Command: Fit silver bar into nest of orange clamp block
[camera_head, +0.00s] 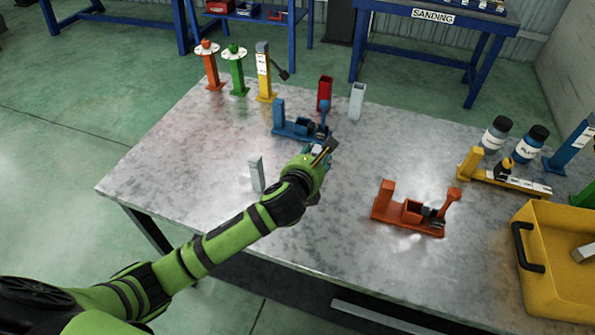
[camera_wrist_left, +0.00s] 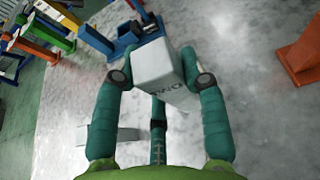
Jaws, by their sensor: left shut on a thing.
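The orange clamp block (camera_head: 397,212) stands on the metal table, right of my left gripper (camera_head: 322,160) in the head view. It has a tall post at its left, a hollow nest in the middle and a lever at its right. Its orange post also shows at the right edge of the left wrist view (camera_wrist_left: 303,50). In the left wrist view my left gripper (camera_wrist_left: 160,80) is shut on a silver bar (camera_wrist_left: 158,65) with dark lettering on one side. The arm hides most of this bar in the head view. My right gripper is not in view.
A blue clamp block (camera_head: 298,130) is just beyond my left gripper. Another silver bar (camera_head: 257,173) stands left of the wrist. Red (camera_head: 325,93) and silver (camera_head: 357,101) bars stand behind. A yellow crate (camera_head: 548,285) is at right. Table between gripper and orange clamp is clear.

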